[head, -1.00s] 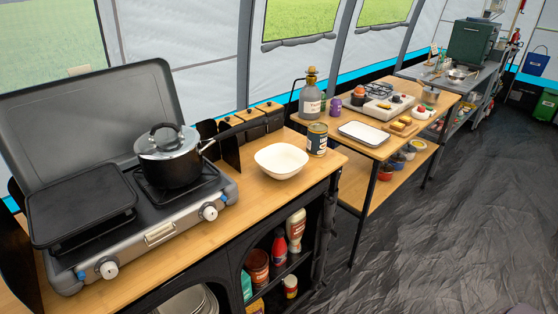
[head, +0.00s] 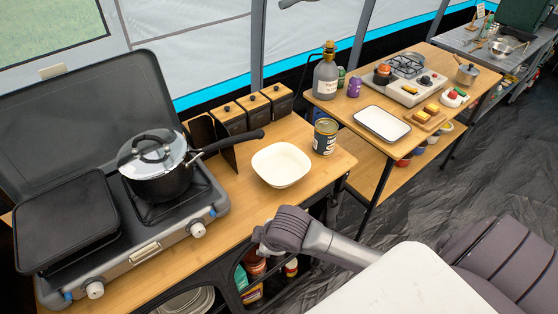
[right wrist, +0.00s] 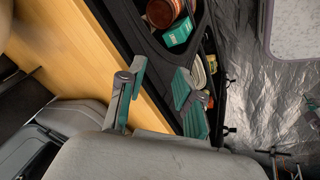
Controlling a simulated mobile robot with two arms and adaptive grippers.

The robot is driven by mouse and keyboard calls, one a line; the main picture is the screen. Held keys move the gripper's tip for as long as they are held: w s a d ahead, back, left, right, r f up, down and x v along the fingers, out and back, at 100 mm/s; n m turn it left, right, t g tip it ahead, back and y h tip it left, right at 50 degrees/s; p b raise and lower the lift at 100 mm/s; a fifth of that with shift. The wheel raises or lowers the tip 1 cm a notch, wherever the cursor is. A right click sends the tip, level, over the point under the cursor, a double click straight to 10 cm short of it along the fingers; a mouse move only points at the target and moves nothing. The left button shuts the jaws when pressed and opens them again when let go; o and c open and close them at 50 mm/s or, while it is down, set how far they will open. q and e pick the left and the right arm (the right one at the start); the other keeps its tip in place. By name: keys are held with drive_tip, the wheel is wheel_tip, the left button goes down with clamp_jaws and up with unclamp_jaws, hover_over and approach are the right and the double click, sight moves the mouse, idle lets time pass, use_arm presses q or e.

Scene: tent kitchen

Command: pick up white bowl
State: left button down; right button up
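The white bowl (head: 281,164) is upright and empty on the wooden counter in the head view, right of the stove. My right arm reaches in from the lower right, with its dark wrist end in front of the counter's front edge, below the bowl and apart from it. My right gripper (right wrist: 161,82) shows in the right wrist view with its two teal-padded fingers spread and nothing between them. The bowl cannot be made out in that view.
A lidded black pot (head: 158,168) sits on the stove, its handle pointing towards the bowl. The counter (head: 225,200) in front of the bowl is clear.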

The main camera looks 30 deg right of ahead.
drive_tip(key=w+d+r+n+h+p, duration=0.1)
drive_tip(key=w+d+r+n+h, duration=0.1)
drive_tip(key=d+r+n, duration=0.4)
drive_tip(key=w+d+r+n+h+p, duration=0.1)
drive_tip(key=w+d+r+n+h, duration=0.1)
drive_tip(key=d+r, duration=0.7)
drive_tip(key=x, duration=0.3)
drive_tip(key=p+x, duration=0.1)
drive_tip(key=x, duration=0.2)
drive_tip(key=shift+w+a+f, duration=0.1)
drive_tip(key=shift+w+f, duration=0.2)
drive_tip(key=shift+f, duration=0.05)
drive_tip(key=p+x, duration=0.1)
drive_tip(key=x, duration=0.3)
drive_tip(key=shift+w, duration=0.2)
drive_tip(key=shift+w+f, duration=0.25)
drive_tip(key=shift+f, duration=0.2)
use_arm(q)
drive_tip(key=r, duration=0.2)
drive_tip(key=d+r, duration=0.1)
drive_tip(key=r, duration=0.1)
drive_tip(key=shift+w+r, duration=0.2)
drive_tip(key=shift+r, duration=0.05)
use_arm(e)
clamp_jaws()
